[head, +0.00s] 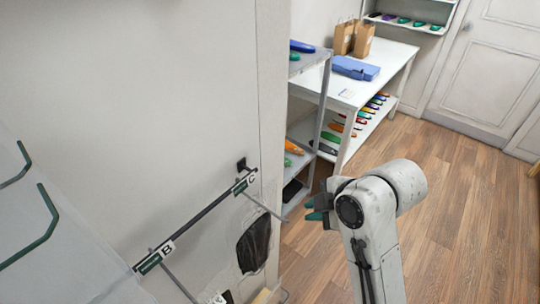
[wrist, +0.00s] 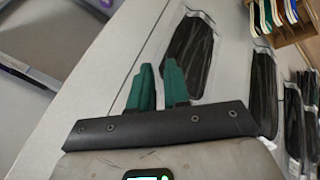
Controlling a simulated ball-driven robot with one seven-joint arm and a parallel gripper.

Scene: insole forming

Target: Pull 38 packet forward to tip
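Black insoles in clear packets show in the wrist view; the nearest packet (wrist: 188,52) lies just beyond my fingertips, and another packet (wrist: 263,92) is to its right. I cannot read a 38 on any packet. In the head view one black packet (head: 253,246) hangs by the wall below the rail's C label. My gripper (head: 320,208) is to the right of that packet, apart from it. In the wrist view my gripper's green fingers (wrist: 158,72) stand a little apart with nothing visible between them.
A dark rail (head: 205,212) with B and C labels and protruding prongs runs along the wall at left. A grey shelf (head: 313,60) and a white table (head: 395,50) stand behind. Wooden floor (head: 455,190) is clear at right. Coloured pieces sit in a wooden rack (wrist: 290,35).

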